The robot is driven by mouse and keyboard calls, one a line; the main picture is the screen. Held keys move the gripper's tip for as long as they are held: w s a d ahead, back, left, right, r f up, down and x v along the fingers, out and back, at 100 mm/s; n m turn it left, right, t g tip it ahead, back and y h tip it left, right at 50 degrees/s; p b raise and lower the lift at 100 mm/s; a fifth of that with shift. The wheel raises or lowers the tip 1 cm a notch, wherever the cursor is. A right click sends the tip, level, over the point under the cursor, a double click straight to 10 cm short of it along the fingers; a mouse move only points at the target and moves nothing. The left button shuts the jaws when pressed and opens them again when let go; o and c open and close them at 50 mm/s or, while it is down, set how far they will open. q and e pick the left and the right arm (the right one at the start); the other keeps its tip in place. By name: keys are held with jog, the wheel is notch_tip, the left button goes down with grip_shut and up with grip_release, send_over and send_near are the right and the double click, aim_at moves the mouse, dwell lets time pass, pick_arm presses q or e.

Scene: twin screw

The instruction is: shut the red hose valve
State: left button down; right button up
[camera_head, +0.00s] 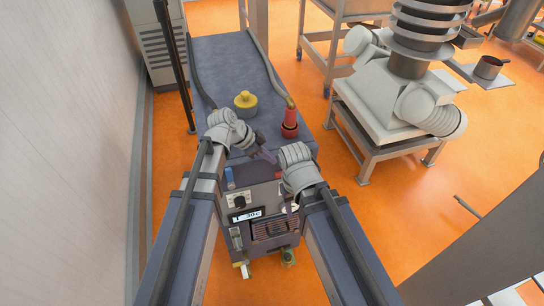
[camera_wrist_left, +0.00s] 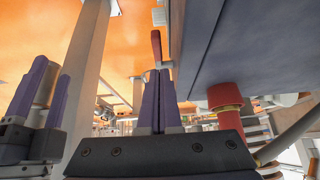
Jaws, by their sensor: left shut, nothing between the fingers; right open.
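In the left wrist view a small upright red handle (camera_wrist_left: 156,44) stands just past the tips of my left gripper (camera_wrist_left: 158,76), beside the edge of the dark table. It looks like the valve's handle; whether the fingers touch it I cannot tell. My left gripper's purple fingers are together and empty. It also shows in the head view (camera_head: 268,156), above the control unit's top.
A red hose fitting (camera_head: 290,122) and a yellow knob-like part (camera_head: 245,104) stand on the dark table (camera_head: 228,62). The control unit (camera_head: 240,200) has a blue part (camera_head: 230,180) at upper left. A metal stand (camera_head: 372,138) is right; a wall (camera_head: 80,120) is left.

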pick_arm(q)
jog(key=p+v, duration=0.4)
jog(key=v, duration=0.3)
jog(key=shift+s+a, duration=0.2)
jog(key=shift+a, duration=0.25)
pick_arm(e)
jog(key=shift+d+r, duration=0.2)
jog(key=shift+r, duration=2.5)
pick_arm(q)
jog(key=shift+f, duration=0.15)
jog(key=s+f+n+g+y+b, duration=0.1)
jog(key=s+f+n+y+b, duration=0.1)
jog(key=s+f+n+y, duration=0.2)
jog(key=s+d+f+n+g+y+b, duration=0.1)
jog(key=s+f+n+y, duration=0.3)
jog(key=s, duration=0.6)
jog(key=n+b, duration=0.1)
jog(key=n, duration=0.1)
jog(key=shift+s+d+f+n, duration=0.15)
jog(key=shift+d+f+n, duration=0.05)
jog(key=shift+d+n, duration=0.1)
pick_arm(e)
notch_tip(320, 180, down, 5)
jog(key=shift+r, duration=0.15)
